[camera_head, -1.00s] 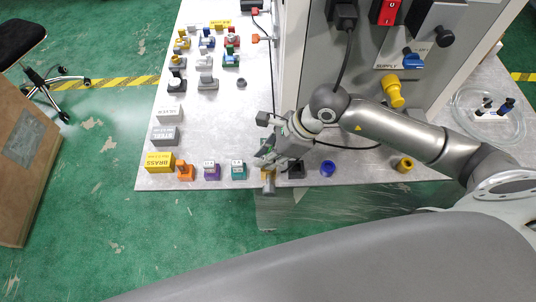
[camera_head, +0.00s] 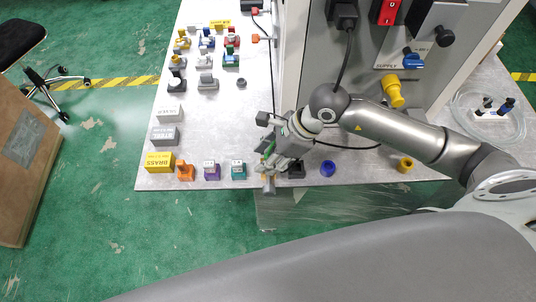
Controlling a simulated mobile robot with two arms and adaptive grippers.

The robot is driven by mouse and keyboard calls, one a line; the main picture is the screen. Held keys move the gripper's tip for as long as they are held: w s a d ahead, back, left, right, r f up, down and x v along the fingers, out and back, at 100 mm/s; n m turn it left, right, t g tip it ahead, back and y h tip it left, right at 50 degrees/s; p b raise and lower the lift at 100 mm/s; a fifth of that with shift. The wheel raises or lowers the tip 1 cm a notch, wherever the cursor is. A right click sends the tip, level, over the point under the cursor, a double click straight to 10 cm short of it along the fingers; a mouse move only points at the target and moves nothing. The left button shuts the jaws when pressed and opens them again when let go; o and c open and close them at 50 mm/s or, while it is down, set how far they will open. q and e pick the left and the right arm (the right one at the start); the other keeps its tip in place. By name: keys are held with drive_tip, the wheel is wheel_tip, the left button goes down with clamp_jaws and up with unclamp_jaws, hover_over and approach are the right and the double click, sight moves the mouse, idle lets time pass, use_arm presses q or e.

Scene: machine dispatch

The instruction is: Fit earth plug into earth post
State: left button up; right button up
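My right gripper (camera_head: 268,163) points down over the front edge of the table. A small brass-coloured piece (camera_head: 268,185) shows right below its fingertips. I cannot tell whether the fingers hold it or are only above it. A green strip shows along the gripper, and I cannot tell whether it is a held part. I cannot make out the earth plug or the earth post for certain. A small black block (camera_head: 297,170) sits just right of the gripper. My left gripper is out of view.
Orange (camera_head: 186,172), purple (camera_head: 211,171) and teal (camera_head: 238,170) pieces stand left of the gripper. A brass-labelled yellow block (camera_head: 159,162) is further left. A blue ring (camera_head: 328,169) and a yellow ring (camera_head: 405,165) lie right. The machine cabinet (camera_head: 365,75) rises behind my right arm.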

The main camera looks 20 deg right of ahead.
drive_tip(key=shift+r+p, duration=0.75)
drive_tip(key=shift+r, duration=1.05)
